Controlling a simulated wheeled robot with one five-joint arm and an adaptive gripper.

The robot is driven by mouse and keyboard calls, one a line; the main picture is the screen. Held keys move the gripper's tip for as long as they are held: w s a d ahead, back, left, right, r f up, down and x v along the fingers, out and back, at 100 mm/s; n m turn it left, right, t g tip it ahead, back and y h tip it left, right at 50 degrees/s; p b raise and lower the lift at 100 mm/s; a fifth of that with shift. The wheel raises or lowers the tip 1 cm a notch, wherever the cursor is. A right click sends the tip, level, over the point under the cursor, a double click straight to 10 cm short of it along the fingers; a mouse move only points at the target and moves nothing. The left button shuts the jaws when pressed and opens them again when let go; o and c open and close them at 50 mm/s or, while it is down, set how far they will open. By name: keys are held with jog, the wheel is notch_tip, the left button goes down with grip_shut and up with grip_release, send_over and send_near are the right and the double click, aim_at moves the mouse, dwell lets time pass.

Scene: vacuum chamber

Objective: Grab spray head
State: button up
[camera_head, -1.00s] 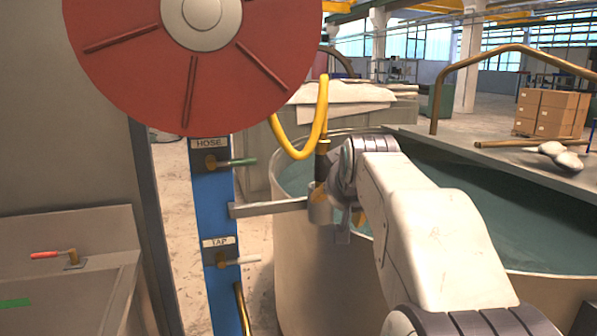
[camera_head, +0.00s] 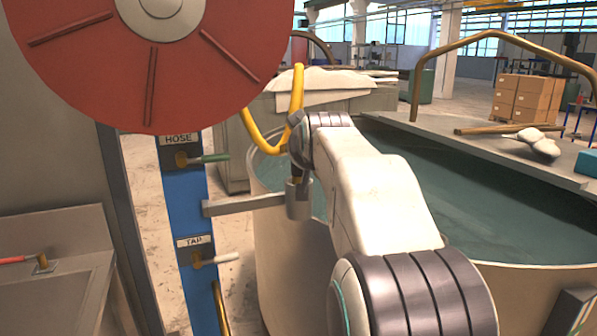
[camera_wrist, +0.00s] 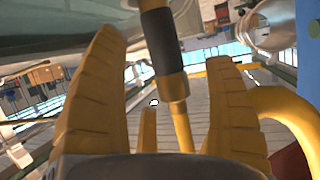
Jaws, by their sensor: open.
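The spray head (camera_wrist: 160,42) is a dark cylinder with a tan collar, joined to a yellow hose (camera_wrist: 182,128). In the wrist view it stands between the two yellow fingers of my gripper (camera_wrist: 163,52). The fingers are open, with gaps showing on both sides of it. In the head view my wrist hides most of the spray head, and my fingers are hidden too. Below my wrist, a grey holder cup (camera_head: 299,200) sits at the end of a bracket, and the yellow hose (camera_head: 297,90) loops up behind.
The bracket comes off a blue post (camera_head: 190,215) with HOSE and TAP valves. A large red reel (camera_head: 150,60) hangs at upper left. A round tank (camera_head: 480,235) of dark liquid lies behind my arm. A sink (camera_head: 60,260) stands at lower left.

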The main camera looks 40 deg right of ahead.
jog(key=shift+p+x, duration=0.7)
jog(key=shift+x, duration=1.4)
jog(key=shift+r, duration=0.15)
jog(key=c, duration=1.4)
jog(key=shift+r, duration=0.15)
